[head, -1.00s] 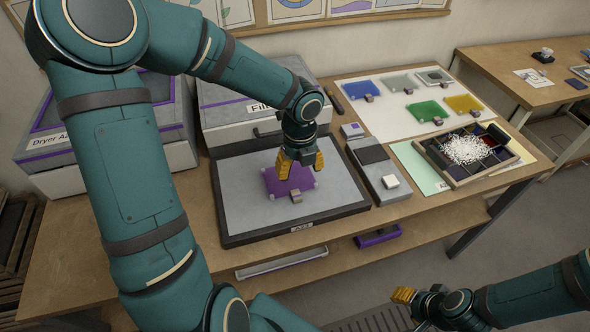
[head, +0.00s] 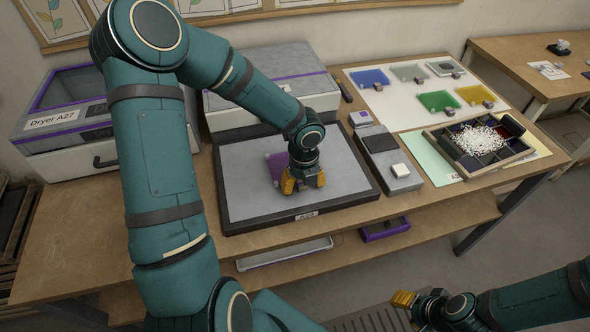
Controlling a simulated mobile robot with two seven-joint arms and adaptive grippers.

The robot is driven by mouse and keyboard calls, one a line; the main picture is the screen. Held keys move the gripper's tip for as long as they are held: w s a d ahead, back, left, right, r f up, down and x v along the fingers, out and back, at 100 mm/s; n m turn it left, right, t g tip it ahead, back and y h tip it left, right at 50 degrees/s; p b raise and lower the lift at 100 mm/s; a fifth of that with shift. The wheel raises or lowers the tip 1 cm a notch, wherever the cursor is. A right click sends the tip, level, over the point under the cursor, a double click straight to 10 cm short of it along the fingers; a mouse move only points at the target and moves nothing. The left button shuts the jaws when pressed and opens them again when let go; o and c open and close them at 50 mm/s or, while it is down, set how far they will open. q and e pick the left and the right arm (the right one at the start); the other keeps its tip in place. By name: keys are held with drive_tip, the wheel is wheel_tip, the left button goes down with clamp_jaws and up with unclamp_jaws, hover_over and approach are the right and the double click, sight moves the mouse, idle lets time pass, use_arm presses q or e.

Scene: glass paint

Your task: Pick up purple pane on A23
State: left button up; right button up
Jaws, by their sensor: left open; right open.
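The purple pane (head: 275,159) lies on the grey surface of the tray labelled A23 (head: 240,200), on the bench. My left gripper (head: 303,185), with yellow fingertips, is low over the pane's front part and hides much of it. Its fingers are open, pointing down. I cannot tell whether they touch the pane or the small block at its front edge, which is hidden now. My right gripper (head: 403,299) is open and empty at the lower right, in front of the bench.
Right of the tray stands a grey device (head: 387,160) with a white block on it. Further right are blue (head: 370,78), green (head: 438,101) and yellow (head: 473,95) panes on a white board, and a divided box (head: 455,165). Dryer A27 (head: 60,120) stands at the left.

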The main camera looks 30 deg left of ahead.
use_arm(q)
drive_tip(key=shift+f, duration=0.4)
drive_tip(key=shift+o, duration=0.2)
clamp_jaws()
